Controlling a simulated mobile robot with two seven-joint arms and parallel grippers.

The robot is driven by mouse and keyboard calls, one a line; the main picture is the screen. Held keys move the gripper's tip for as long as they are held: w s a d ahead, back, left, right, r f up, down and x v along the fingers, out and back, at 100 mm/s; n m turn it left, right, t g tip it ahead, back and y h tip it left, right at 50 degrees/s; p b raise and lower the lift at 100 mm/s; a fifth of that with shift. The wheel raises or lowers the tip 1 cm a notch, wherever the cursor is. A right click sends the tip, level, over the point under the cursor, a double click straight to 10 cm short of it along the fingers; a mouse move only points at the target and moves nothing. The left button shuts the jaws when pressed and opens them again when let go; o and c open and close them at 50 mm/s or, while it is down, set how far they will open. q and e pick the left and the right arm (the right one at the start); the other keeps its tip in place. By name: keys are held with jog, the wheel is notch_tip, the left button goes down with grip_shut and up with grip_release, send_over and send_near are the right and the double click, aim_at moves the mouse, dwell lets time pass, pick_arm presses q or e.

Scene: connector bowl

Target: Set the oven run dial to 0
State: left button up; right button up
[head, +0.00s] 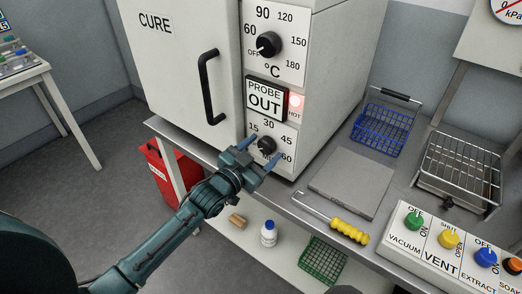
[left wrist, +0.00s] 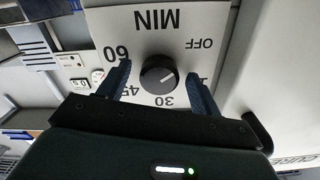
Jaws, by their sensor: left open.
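The run dial is a black round knob (head: 267,146) on the oven's lower white panel, marked 15, 30, 45, 60 and MIN. It also shows in the left wrist view (left wrist: 158,75), upside down, with an OFF mark. Its small white pointer line is at the knob's right side there, roughly toward the OFF-to-15 side; the exact setting is hard to tell. My left gripper (head: 264,149) is open in front of the dial, with one blue finger on each side of the knob. Finger contact is not clear. My right gripper is not in view.
Above are a PROBE OUT sign (head: 265,101), a lit red HOT lamp (head: 295,105) and a temperature dial (head: 269,45). The oven door handle (head: 210,88) juts out at left. A grey plate (head: 350,183), yellow-handled hook (head: 349,231) and blue basket (head: 383,128) occupy the bench at right.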

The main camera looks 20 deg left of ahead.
pick_arm(q)
jog(key=b+v, duration=0.1)
jog(key=v, duration=1.2)
jog(key=shift+s, duration=0.1)
jog(key=s+d+f+n+g+y, duration=0.1)
jog(key=s+d+f+n+g, duration=0.1)
jog(key=s+f, duration=0.4)
jog(key=s+d+f+n+g+y+p, duration=0.1)
jog(key=s+d+f+n+g, duration=0.1)
jog(key=s+d+f+g, duration=0.2)
jog(key=s+f, duration=0.3)
jog(key=f, duration=0.2)
jog(key=shift+s+y, duration=0.25)
jog(key=shift+y, duration=0.15)
jog(key=shift+d, duration=0.15)
